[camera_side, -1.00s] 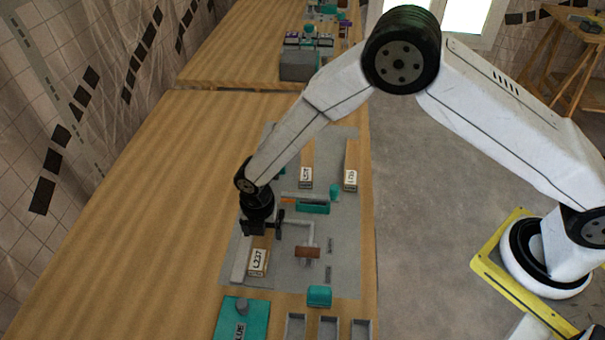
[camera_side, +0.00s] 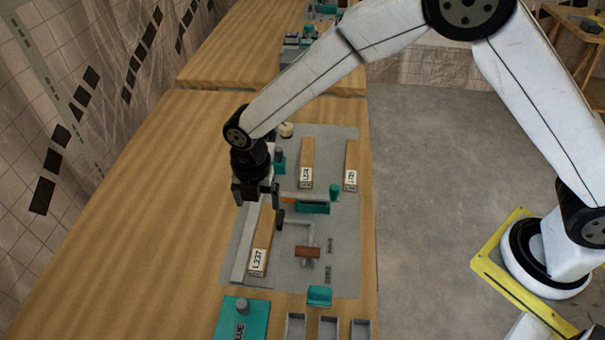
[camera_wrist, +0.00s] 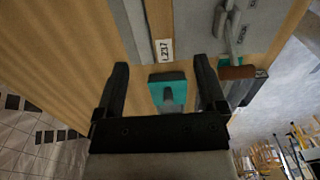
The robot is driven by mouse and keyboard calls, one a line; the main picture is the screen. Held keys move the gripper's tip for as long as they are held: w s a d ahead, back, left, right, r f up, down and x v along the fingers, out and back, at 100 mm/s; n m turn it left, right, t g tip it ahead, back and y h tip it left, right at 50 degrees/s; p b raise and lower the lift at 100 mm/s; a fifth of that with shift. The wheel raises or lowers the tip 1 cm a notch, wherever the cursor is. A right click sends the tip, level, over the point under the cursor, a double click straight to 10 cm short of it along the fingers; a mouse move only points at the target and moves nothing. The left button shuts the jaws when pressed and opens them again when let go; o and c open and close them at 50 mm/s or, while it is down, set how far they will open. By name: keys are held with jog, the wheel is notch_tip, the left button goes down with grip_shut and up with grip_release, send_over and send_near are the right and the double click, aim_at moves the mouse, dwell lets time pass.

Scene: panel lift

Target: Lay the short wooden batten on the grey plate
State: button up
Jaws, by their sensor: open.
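A wooden batten marked L237 (camera_side: 262,240) lies flat on a grey surface, beside a pale grey strip (camera_side: 242,250). Whether a separate grey plate lies under the batten is hard to tell. Its labelled end also shows in the wrist view (camera_wrist: 165,48). Two more labelled battens, one in the middle (camera_side: 307,160) and one at the right (camera_side: 351,162), lie further back on the large grey board (camera_side: 335,225); their labels are too small to read surely. My gripper (camera_side: 257,198) is open and empty, above the far end of the L237 batten. Its spread fingers show in the wrist view (camera_wrist: 163,75).
A teal block with a grey knob (camera_side: 240,312) stands in front of the board. Small grey trays (camera_side: 328,328) and a teal piece (camera_side: 319,295) are nearby. A clamp-like tool with a brown handle (camera_side: 307,252) lies right of the batten. The wooden table at left is clear.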

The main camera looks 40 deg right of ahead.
dwell(0.6)
jog(key=s+d+r+m+t, duration=0.1)
jog(key=s+d+m, duration=0.3)
jog(key=d+m, duration=0.4)
jog(key=s+d+r+m, duration=0.4)
jog(key=d+m, duration=0.4)
jog(key=m, duration=0.2)
jog(key=s+d+r+m+t, duration=0.1)
jog(key=s+d+r+m, duration=0.1)
jog(key=s+d+m, duration=0.4)
jog(key=d+m, duration=0.3)
jog(key=shift+s+r+t, duration=0.2)
jog(key=shift+t, duration=0.1)
